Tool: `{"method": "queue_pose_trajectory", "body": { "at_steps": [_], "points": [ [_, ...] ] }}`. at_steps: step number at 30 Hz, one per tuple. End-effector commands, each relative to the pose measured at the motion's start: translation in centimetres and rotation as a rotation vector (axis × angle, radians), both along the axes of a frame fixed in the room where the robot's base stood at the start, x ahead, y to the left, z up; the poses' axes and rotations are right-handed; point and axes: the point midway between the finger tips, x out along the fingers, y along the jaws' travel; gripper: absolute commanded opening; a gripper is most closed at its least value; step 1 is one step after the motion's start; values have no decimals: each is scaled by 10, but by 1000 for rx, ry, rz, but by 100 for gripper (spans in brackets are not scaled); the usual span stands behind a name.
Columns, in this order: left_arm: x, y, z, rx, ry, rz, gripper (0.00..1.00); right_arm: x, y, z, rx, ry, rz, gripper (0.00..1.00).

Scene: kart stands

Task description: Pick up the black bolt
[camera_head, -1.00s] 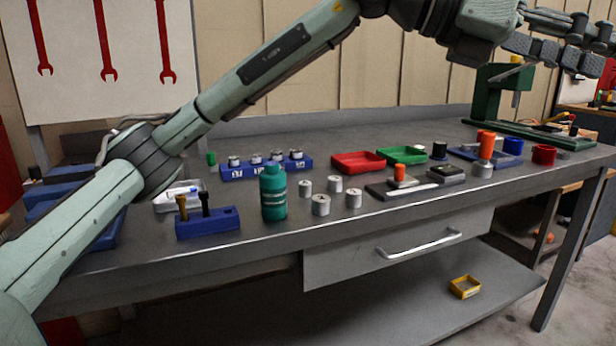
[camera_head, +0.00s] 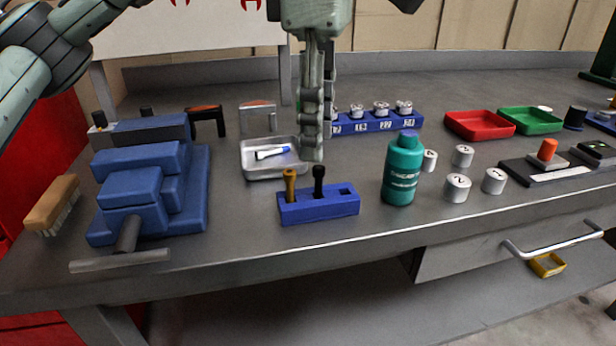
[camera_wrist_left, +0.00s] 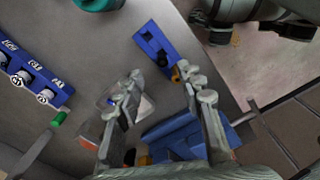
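The black bolt (camera_head: 319,181) stands upright in a blue block (camera_head: 318,207) near the bench's front edge, just right of a brass-coloured bolt (camera_head: 290,184). The block's right hole is empty. My left gripper (camera_head: 314,146) points down above and seemingly behind the block; its fingers overlap in the head view. The left wrist view shows them apart with nothing gripped (camera_wrist_left: 162,84). There the black bolt (camera_wrist_left: 162,60) and the block (camera_wrist_left: 150,40) lie beyond the fingertips, and the brass bolt (camera_wrist_left: 176,74) is near the right finger. My right gripper is not identifiable in either view.
A teal bottle (camera_head: 404,171) stands right of the block, with several metal weights beyond. A metal tray (camera_head: 252,174) and a blue vise (camera_head: 150,185) are to the left. A blue rack (camera_head: 385,122) and red (camera_head: 481,125) and green (camera_head: 532,121) trays stand behind.

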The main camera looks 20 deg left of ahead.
Motion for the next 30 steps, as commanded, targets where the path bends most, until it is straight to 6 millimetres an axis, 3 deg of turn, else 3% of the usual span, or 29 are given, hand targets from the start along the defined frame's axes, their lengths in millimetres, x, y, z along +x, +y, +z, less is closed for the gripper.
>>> {"method": "queue_pose_trajectory", "body": {
  "at_steps": [5, 15, 23, 30],
  "points": [
    [0, 0, -11, -1, -1, 2, 38, 0, 0, 2, -1, 1, -1, 47],
    [-4, -3, -56, -4, 0, 2, 38, -1, 1, -8, 6, 6, -1, 47],
    [-3, -4, -60, -5, -2, 2, 38, 0, 1, -8, 7, 4, -2, 47],
    [-3, -4, -59, -5, -2, 2, 10, 0, 1, -8, 8, 4, -1, 47]
  ]
}}
